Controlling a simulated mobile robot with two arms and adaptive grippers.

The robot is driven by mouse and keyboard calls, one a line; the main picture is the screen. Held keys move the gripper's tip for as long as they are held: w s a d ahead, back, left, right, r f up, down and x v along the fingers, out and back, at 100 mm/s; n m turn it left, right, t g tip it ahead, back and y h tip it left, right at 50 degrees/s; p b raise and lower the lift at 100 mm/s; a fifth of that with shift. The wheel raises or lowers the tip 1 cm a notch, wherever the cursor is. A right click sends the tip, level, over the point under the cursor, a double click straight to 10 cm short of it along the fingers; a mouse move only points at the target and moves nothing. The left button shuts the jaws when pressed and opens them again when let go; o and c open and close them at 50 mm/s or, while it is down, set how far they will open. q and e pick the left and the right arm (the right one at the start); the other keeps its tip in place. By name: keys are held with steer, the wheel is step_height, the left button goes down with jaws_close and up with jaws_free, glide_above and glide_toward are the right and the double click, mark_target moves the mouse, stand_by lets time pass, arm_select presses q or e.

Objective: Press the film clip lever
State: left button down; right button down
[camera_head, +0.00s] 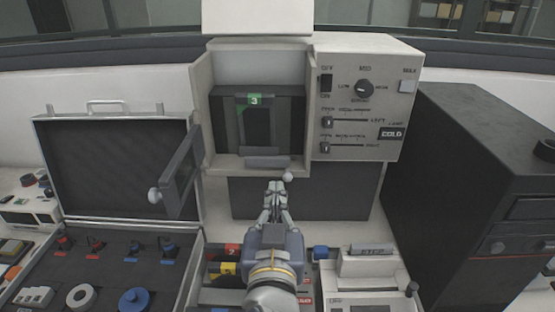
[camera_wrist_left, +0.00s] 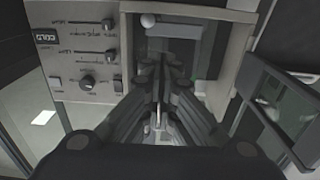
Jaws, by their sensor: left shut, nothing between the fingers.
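The mounting press (camera_head: 365,100) is a pale box with an open front bay. A dark film holder with a green "3" label (camera_head: 254,99) stands in the bay. At the bay's lower edge is a grey bar (camera_head: 266,162), with a small pale ball knob (camera_head: 287,176) just below and right of it; I take this knob to be the film clip lever's. The knob also shows in the left wrist view (camera_wrist_left: 148,20). My left gripper (camera_head: 275,184) is shut and empty, its tips just left of and below the knob. Contact is unclear. My right gripper is out of view.
The press door (camera_head: 180,175) hangs open at left with its own knob. An open black case (camera_head: 120,165) lies at left. A large dark cabinet (camera_head: 470,190) stands at right. Coloured blocks and a small white device (camera_head: 372,265) lie in front.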

arm_select(q)
steer(key=p, duration=0.4)
glide_toward(277, 161)
steer(key=w, duration=0.1)
steer(key=w+r, duration=0.1)
steer(key=w, duration=0.1)
steer(key=w+r, duration=0.1)
steer(key=w, duration=0.1)
steer(key=shift+w, duration=0.25)
steer(key=shift+w+f, duration=0.1)
steer(key=shift+w, duration=0.7)
